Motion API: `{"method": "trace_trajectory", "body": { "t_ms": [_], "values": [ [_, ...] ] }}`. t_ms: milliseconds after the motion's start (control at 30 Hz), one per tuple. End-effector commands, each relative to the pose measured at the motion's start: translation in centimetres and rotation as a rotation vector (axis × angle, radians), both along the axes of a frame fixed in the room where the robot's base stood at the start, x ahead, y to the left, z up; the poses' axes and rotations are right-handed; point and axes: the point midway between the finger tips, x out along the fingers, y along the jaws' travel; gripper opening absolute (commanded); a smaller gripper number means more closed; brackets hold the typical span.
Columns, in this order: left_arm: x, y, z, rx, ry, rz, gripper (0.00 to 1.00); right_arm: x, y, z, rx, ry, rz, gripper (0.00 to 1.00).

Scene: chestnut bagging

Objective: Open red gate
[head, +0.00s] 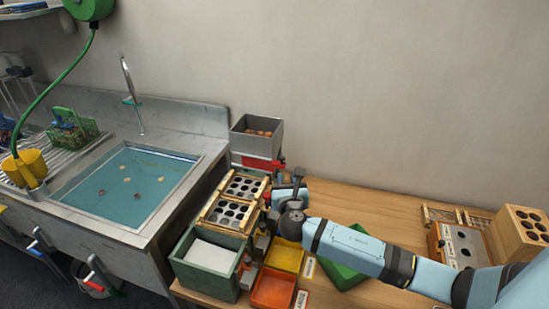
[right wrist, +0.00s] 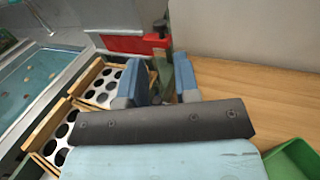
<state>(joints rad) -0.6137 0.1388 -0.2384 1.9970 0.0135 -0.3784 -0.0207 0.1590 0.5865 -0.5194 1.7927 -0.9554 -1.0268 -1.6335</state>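The red gate (head: 262,164) is at the lower front of a grey hopper (head: 257,140) with chestnuts (head: 257,132) inside. The red gate (right wrist: 128,43) also shows at the top of the right wrist view, with a dark knob-like part (right wrist: 160,28) at its right end. My right gripper (head: 292,185) is just in front of and below the gate, apart from it in the right wrist view. Its blue fingers (right wrist: 163,84) stand apart, with a greenish-grey strip visible between them. I cannot tell what that strip is. My left gripper is not in view.
Sorting trays with round holes (head: 233,211) lie left of my right gripper. A green box (head: 176,262), yellow bin (head: 284,256), orange bin (head: 272,289) and green bin (head: 342,275) are nearby. A sink (head: 128,185) is at left. Bare table (head: 375,206) lies right of the gripper.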

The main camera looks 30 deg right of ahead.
Motion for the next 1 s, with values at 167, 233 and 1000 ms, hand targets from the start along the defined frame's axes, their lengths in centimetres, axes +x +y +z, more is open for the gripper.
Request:
{"method": "trace_trajectory", "body": {
  "t_ms": [167,233,1000],
  "values": [
    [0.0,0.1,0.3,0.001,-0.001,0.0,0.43,3.6,-1.8,0.2,0.0,-0.002,-0.003,0.29],
    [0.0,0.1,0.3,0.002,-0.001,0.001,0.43,5.0,-2.5,0.1,0.002,-0.001,-0.002,0.29],
    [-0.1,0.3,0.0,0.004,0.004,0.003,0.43,10.0,-5.1,0.0,0.004,0.0,0.001,0.22]
  ]
}}
